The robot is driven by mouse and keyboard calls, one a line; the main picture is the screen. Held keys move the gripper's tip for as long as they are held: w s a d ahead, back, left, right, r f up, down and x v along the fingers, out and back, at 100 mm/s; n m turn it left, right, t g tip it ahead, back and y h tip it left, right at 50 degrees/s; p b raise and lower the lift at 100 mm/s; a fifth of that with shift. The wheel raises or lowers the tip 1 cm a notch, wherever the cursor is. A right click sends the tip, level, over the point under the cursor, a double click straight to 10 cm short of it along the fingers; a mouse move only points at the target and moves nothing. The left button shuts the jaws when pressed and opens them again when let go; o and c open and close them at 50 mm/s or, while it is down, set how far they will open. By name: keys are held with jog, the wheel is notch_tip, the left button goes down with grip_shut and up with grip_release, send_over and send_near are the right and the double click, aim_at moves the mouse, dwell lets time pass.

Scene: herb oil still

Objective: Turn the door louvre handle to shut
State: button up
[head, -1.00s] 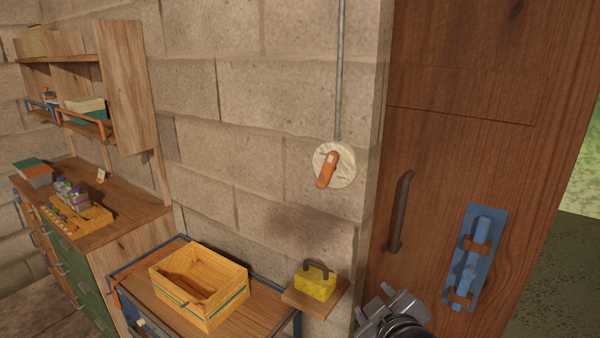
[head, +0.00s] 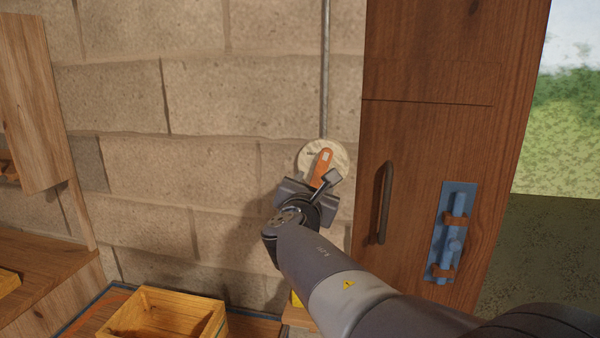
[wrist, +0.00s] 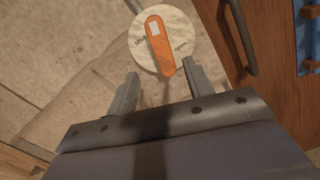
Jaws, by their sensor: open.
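The louvre handle is an orange lever (head: 323,163) on a round cream plate (head: 339,151) on the block wall. In the wrist view the lever (wrist: 161,50) has a white mark near its top end, and the plate (wrist: 185,28) reads "shut" at left and "open" at right. The lever's long end points down toward my gripper (wrist: 160,68). My gripper is open, with one finger on each side of the lever's lower end; I cannot tell if either touches. In the head view my gripper (head: 312,180) partly covers the plate and lever.
A wooden door (head: 415,140) with a dark pull handle (head: 384,203) and a blue bolt (head: 451,232) stands close at right. A grey rod (head: 325,70) runs up from the plate. A wooden crate (head: 150,305) sits below left. The wall left of the plate is bare.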

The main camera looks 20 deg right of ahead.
aim_at(320, 168)
jog(key=p+x, duration=0.1)
jog(key=x, duration=0.9)
jog(key=shift+w+d+p, duration=0.2)
jog(key=shift+d+p, duration=0.1)
jog(key=shift+p, duration=0.1)
jog(key=shift+c, duration=0.6)
jog(key=c, duration=0.8)
jog(key=shift+a+n, duration=0.1)
jog(key=shift+n, duration=1.8)
jog(key=shift+c, duration=0.2)
jog(key=o, duration=1)
jog(key=shift+c, duration=0.2)
